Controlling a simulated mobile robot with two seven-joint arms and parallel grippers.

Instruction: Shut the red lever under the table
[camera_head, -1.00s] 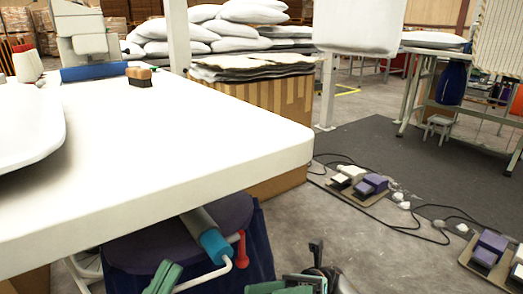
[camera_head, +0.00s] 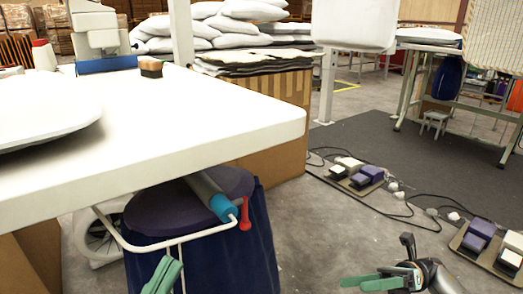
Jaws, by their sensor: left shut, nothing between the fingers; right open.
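The red lever (camera_head: 245,213) hangs under the table's front edge, with its rounded end up against the end of a blue-capped grey roller (camera_head: 222,206). It points down and slightly left. The white table (camera_head: 200,125) has a bare top near this corner. My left gripper (camera_head: 165,274), with green fingers, is shut and empty at the bottom, below and left of the lever and apart from it. My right gripper (camera_head: 375,279) is open and empty at the bottom right, well to the right of the lever and low over the floor.
A white bent rod frame (camera_head: 150,246) and a dark blue round-topped stool or bag (camera_head: 235,265) sit under the table. Foot pedals (camera_head: 365,178) with black cables lie on the floor to the right. Grey floor between them and the table is clear.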

